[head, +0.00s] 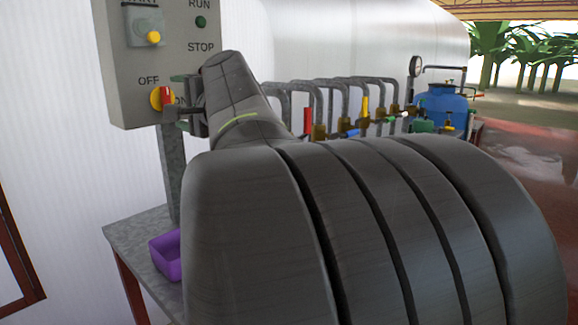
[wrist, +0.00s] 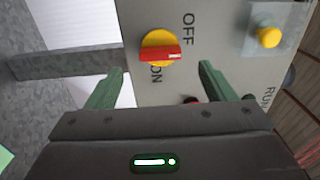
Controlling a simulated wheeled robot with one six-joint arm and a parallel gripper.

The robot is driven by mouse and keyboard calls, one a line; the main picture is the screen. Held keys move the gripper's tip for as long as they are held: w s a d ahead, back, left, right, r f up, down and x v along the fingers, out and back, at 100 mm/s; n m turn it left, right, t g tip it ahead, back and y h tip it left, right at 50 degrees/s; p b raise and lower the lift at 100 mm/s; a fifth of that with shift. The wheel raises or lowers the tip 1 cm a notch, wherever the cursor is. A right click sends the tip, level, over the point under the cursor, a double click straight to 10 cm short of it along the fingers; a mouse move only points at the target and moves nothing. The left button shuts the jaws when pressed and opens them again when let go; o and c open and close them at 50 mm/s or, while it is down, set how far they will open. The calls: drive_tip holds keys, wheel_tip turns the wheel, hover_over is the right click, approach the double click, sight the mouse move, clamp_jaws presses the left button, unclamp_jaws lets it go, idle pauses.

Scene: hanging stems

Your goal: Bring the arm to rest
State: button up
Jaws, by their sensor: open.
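My gripper (head: 181,102) is at the lower part of a grey control box (head: 178,75), in front of the rotary switch. In the wrist view my gripper (wrist: 162,82) has its two green fingers wide apart with nothing between them. The yellow switch with a red handle (wrist: 160,48) lies beyond the fingertips, between the OFF and ON labels; it also shows in the head view (head: 160,98), partly beside the fingers. Whether a finger touches it I cannot tell. My dark arm fills the middle and right of the head view and hides much behind it.
A yellow button (head: 153,38) and a green button (head: 201,21) are on the box. A purple bin (head: 166,257) stands on a grey table (head: 130,235) below. Pipes with valves (head: 320,130) and a blue tank (head: 435,107) stand behind my arm. White wall is at left.

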sight(168, 98)
drive_tip(key=v, duration=0.7)
drive_tip(key=x, duration=0.7)
drive_tip(key=p+x, duration=0.1)
drive_tip(key=x, duration=0.5)
drive_tip(key=shift+w+a+r, duration=0.2)
drive_tip(key=shift+w+a, duration=0.05)
drive_tip(key=shift+a, duration=0.05)
drive_tip(key=shift+m+p, duration=0.6)
drive_tip(key=shift+p, duration=0.15)
drive_tip(key=shift+d+r+m+p, duration=0.1)
drive_tip(key=shift+r+m+p, duration=0.05)
drive_tip(key=shift+m+p, duration=0.25)
drive_tip(key=m+p, duration=0.2)
drive_tip(key=shift+m, duration=0.4)
drive_tip(key=m+p, duration=0.4)
drive_tip(key=shift+p, duration=0.3)
drive_tip(key=m+p, duration=0.5)
drive_tip(key=m, duration=0.1)
drive_tip(key=shift+d+p, duration=0.1)
drive_tip(key=shift+p, duration=0.3)
drive_tip(key=shift+w+m+p, duration=0.1)
drive_tip(key=shift+m+p, duration=0.8)
drive_tip(key=shift+m, duration=0.2)
drive_tip(key=shift+m+p, duration=0.3)
drive_tip(key=shift+m, duration=0.2)
